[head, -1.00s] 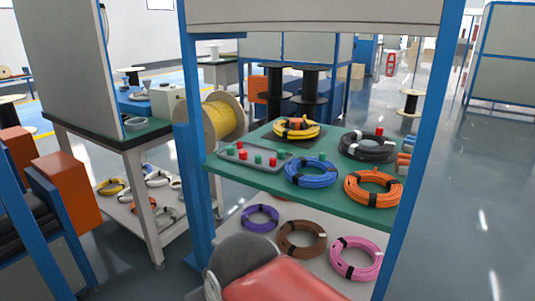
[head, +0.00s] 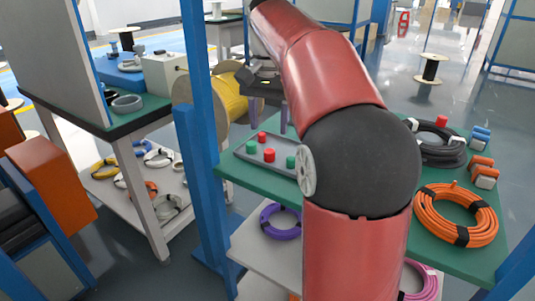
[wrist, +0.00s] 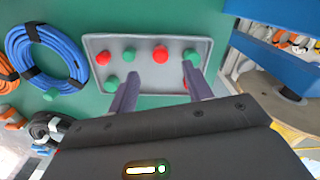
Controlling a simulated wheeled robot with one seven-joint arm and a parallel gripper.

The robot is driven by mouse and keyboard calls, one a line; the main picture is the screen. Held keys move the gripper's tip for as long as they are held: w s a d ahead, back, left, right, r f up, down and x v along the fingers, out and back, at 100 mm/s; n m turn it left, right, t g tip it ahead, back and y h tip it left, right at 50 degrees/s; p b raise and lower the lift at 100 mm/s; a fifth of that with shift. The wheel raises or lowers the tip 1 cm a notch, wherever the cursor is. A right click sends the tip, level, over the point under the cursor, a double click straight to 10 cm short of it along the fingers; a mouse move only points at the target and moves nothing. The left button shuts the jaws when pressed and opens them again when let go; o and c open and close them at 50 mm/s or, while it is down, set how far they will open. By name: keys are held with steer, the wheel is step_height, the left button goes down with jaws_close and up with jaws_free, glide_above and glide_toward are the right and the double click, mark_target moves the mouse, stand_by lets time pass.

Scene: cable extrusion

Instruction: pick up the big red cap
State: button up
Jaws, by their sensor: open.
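The grey tray (head: 222,163) holds red and green caps on the green shelf (head: 240,181). In the head view, one red cap (head: 269,154) lies nearer and another red cap (head: 262,137) farther back. In the wrist view, one red cap (wrist: 160,54) lies between and just beyond the fingertips.
Green caps (wrist: 190,56) sit close beside the red one. A blue coil (wrist: 60,50) lies beside the tray. A blue post (head: 200,85) and yellow cable spool (head: 228,100) stand left. An orange coil (head: 455,212) and black coil (head: 440,153) lie right.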

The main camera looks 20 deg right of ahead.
step_height(320, 180, down, 7)
steer(key=shift+w+d+r+b, duration=0.1)
steer(key=shift+w+d+b, duration=0.05)
steer(key=shift+b, duration=0.35)
steer(key=c, duration=1)
steer(key=shift+c, duration=0.2)
steer(key=shift+r, duration=0.1)
step_height(320, 180, up, 7)
steer(key=p, duration=0.2)
steer(key=w+d, duration=0.2)
steer(key=d, duration=0.6)
steer(key=w+d, duration=0.3)
steer(key=d, duration=0.6)
steer(key=shift+w, duration=0.15)
steer(key=shift+d, duration=0.1)
steer(key=shift+o, duration=1.3)
steer(key=shift+c, duration=0.2)
